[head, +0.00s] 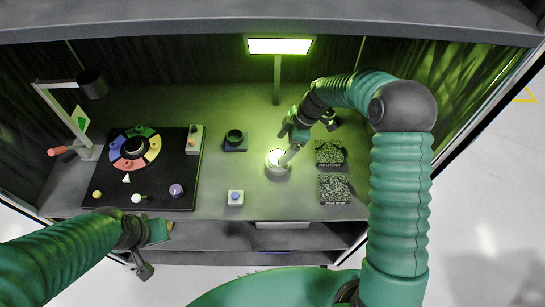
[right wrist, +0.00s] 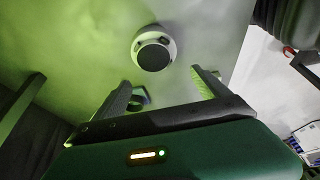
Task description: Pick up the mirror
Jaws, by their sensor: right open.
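A round, pale-rimmed object, which I take to be the mirror (head: 277,162), stands on the grey table under the lamp and looks brightly lit. In the right wrist view the mirror (right wrist: 154,48) shows as a white ring with a dark disc in it. My right gripper (head: 287,147) is open and close to it in the head view. In the right wrist view its fingers (right wrist: 163,88) are spread with nothing between them, and the mirror lies beyond their tips. My left gripper (head: 156,250) is at the table's front left, its fingers apart and empty.
A black board with a coloured ring (head: 110,187) and several small pieces lies at the left. A dark round holder (head: 235,141) and a small box with a blue button (head: 235,197) stand left of the mirror. Two speckled blocks (head: 329,153) (head: 335,188) are right. A lit lamp (head: 279,46) stands behind.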

